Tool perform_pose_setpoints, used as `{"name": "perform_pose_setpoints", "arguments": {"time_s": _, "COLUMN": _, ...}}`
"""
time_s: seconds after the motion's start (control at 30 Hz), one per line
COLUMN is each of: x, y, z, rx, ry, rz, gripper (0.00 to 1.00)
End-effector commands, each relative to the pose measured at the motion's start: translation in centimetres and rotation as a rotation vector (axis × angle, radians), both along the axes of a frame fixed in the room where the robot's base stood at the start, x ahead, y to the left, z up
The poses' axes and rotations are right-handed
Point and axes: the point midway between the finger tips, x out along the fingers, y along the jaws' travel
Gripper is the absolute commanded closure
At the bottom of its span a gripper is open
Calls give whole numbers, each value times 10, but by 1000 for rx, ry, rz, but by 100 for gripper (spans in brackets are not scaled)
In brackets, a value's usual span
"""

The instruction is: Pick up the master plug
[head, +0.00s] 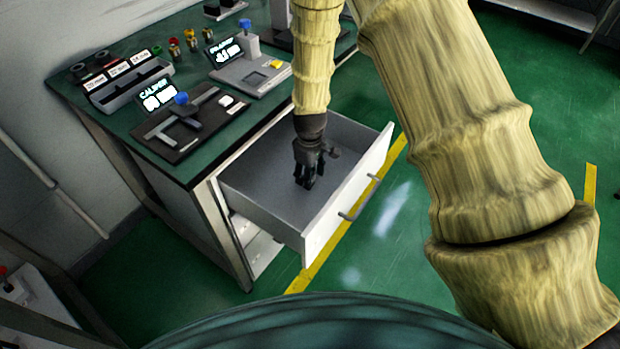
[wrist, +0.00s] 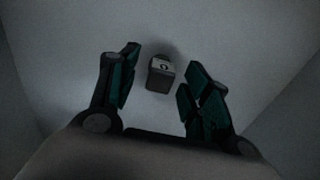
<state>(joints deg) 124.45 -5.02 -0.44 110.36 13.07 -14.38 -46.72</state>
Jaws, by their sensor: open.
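My gripper (head: 309,178) reaches down into an open drawer (head: 262,193) of the green-topped bench. In the wrist view its two fingers (wrist: 158,92) are spread apart and empty. A small dark grey block with a pale top and a dark ring mark, seemingly the master plug (wrist: 160,77), stands on the drawer floor. It shows between and slightly beyond the fingertips, with no visible contact. In the head view I cannot make the plug out; my gripper hides that part of the drawer.
The drawer's side walls and white front panel (head: 352,190) enclose my gripper. The bench top holds a caliper station (head: 180,125), a second gauge station (head: 245,72), a labelled grey rack (head: 125,85) and several small coloured plugs (head: 175,48). Green floor lies open right of the drawer.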

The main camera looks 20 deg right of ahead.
Motion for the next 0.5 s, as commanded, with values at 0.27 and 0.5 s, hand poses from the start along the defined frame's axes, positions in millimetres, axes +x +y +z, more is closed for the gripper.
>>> {"name": "perform_pose_setpoints", "arguments": {"time_s": 0.27, "x": 0, "y": 0, "z": -6, "rx": 0, "ry": -1, "rz": 0, "gripper": 52}}
{"name": "perform_pose_setpoints", "arguments": {"time_s": 0.5, "x": 0, "y": 0, "z": -6, "rx": -1, "ry": -1, "rz": 0, "gripper": 81}}
